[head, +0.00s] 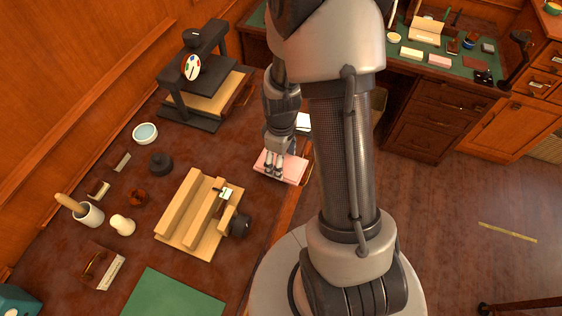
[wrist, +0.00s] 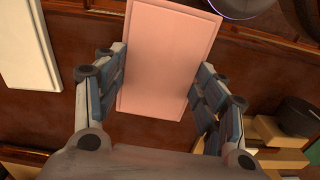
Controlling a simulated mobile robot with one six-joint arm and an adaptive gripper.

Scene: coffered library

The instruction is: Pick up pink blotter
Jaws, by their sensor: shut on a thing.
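The pink blotter (head: 291,168) is a flat pale-pink slab at the right edge of the brown table, beyond the wooden jig. My gripper (head: 274,168) points down at it, with its fingers over its left part. In the wrist view the blotter (wrist: 168,50) lies between the two fingers of my gripper (wrist: 160,78), which is shut on its sides. I cannot tell whether the blotter touches the table or is slightly raised. My arm hides part of the area to its right.
A wooden jig (head: 183,236) stands nearer on the table, a dark press (head: 190,120) farther back. A pale pad (head: 303,122) lies just behind my gripper. A mortar (head: 90,216) and small items stand at left. A green-topped desk (head: 390,64) is behind.

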